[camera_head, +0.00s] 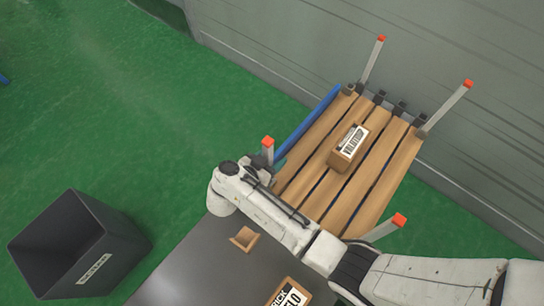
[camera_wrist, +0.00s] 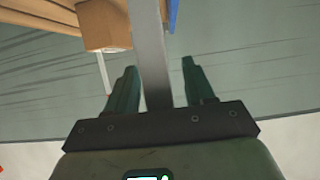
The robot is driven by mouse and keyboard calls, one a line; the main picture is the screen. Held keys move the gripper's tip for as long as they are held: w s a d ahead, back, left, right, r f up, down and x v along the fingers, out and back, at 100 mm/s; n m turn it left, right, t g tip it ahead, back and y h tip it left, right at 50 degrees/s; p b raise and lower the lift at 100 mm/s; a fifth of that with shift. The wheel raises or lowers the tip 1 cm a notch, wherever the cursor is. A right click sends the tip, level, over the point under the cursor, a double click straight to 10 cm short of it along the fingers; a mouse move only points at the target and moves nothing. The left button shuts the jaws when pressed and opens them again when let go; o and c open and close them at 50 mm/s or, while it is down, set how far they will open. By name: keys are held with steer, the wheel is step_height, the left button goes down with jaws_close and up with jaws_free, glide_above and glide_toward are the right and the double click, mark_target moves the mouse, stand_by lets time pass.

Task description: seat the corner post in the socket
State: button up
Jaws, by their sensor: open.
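Grey corner posts with orange tips stand at the slatted wooden frame's corners: far left (camera_head: 370,62), far right (camera_head: 446,107), near left (camera_head: 267,153) and near right (camera_head: 383,230). The far posts lean in the picture and rise from dark brackets (camera_head: 420,121). In the wrist view, my gripper (camera_wrist: 159,66) is open. A grey post (camera_wrist: 150,50) runs between its two green fingers, with a gap on each side. This looks like the near-left post, beside the blue rail (camera_wrist: 173,14). The post's foot and its socket are hidden. In the head view my arm hides the gripper.
A cardboard box (camera_head: 347,150) lies on the wooden slats (camera_head: 310,143). A dark open bin (camera_head: 75,250) stands at lower left. A grey surface (camera_head: 185,270) holds a small brown piece (camera_head: 244,239) and a labelled box (camera_head: 289,294). Green floor at left is clear.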

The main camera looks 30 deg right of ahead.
steer(key=v, duration=1.2)
steer(key=shift+p, duration=0.35)
steer(key=shift+a, duration=0.1)
